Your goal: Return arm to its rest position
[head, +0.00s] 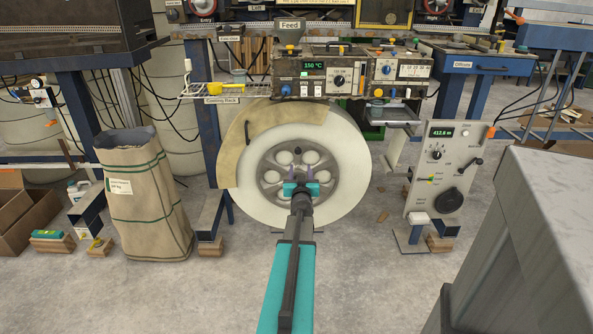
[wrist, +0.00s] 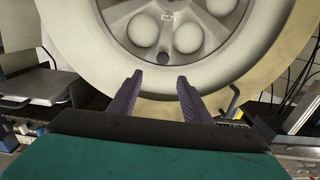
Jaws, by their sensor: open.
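My gripper (head: 300,178) is at the end of my teal arm, in front of the large white reel (head: 345,185) in the head view. In the wrist view, the two dark ribbed fingers of my gripper (wrist: 160,85) stand apart with nothing between them. They point toward the lower rim of the reel (wrist: 80,40) as seen there. The reel's grey hub with round holes shows beyond the fingertips. I cannot tell the exact gap between fingertips and reel.
A beige guard (head: 285,113) with a dark handle covers the reel's upper left. A sack (head: 145,205) stands at left, a control box (head: 443,168) at right. A control panel (head: 345,75) sits above the reel. A grey block (head: 545,230) fills the right foreground. The floor before the reel is clear.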

